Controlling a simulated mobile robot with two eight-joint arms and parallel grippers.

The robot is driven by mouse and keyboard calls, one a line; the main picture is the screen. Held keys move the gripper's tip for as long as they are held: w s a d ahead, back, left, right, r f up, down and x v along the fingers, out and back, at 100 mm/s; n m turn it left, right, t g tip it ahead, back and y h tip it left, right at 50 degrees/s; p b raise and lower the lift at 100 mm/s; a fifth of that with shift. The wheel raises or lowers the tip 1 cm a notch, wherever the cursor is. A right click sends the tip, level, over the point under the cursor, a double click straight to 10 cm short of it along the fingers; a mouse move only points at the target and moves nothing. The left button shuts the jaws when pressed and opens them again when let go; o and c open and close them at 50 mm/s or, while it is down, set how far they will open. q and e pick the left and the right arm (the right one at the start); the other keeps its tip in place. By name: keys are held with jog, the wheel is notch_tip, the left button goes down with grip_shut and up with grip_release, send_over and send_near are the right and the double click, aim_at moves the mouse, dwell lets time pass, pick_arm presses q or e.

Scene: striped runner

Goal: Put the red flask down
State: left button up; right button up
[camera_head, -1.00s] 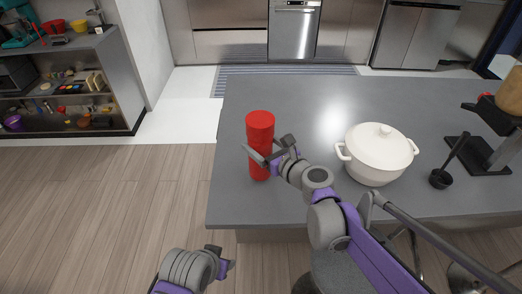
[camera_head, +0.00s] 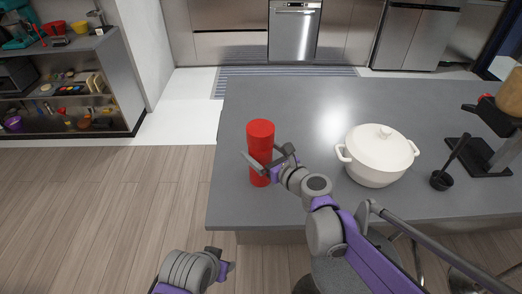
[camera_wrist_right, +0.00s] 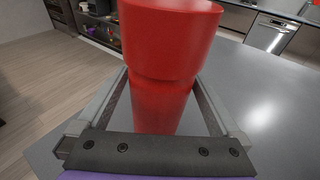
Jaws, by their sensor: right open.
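The red flask (camera_head: 260,133) stands upright on the grey counter (camera_head: 300,100), near its left edge. It fills the middle of the right wrist view (camera_wrist_right: 165,60), where its foot is hidden behind the gripper's palm. My right gripper (camera_head: 266,157) is open, with one finger on each side of the flask's lower half. In the right wrist view, gaps show between the fingers and the flask. My left gripper (camera_head: 222,262) is low in the head view, off the counter's front left corner; its jaw opening is unclear.
A white lidded pot (camera_head: 376,154) stands right of my right gripper. A black ladle (camera_head: 446,170) and a dark stand (camera_head: 485,153) are farther right. The counter behind the flask is clear. A shelf unit (camera_head: 70,90) stands at the far left.

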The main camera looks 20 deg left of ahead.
jog(key=v, duration=1.2)
jog(key=s+d+f+n+g+h, duration=0.2)
jog(key=s+d+f+n+h, duration=0.4)
jog(key=n, duration=0.7)
jog(key=s+d+f+n+g+h, duration=0.3)
jog(key=s+d+f+n+h, duration=0.3)
jog(key=d, duration=1.1)
jog(key=s+f+n, duration=0.4)
jog(key=s+n, duration=0.3)
jog(key=s, duration=0.1)
jog(key=shift+d, duration=0.25)
jog(key=shift+s, duration=0.15)
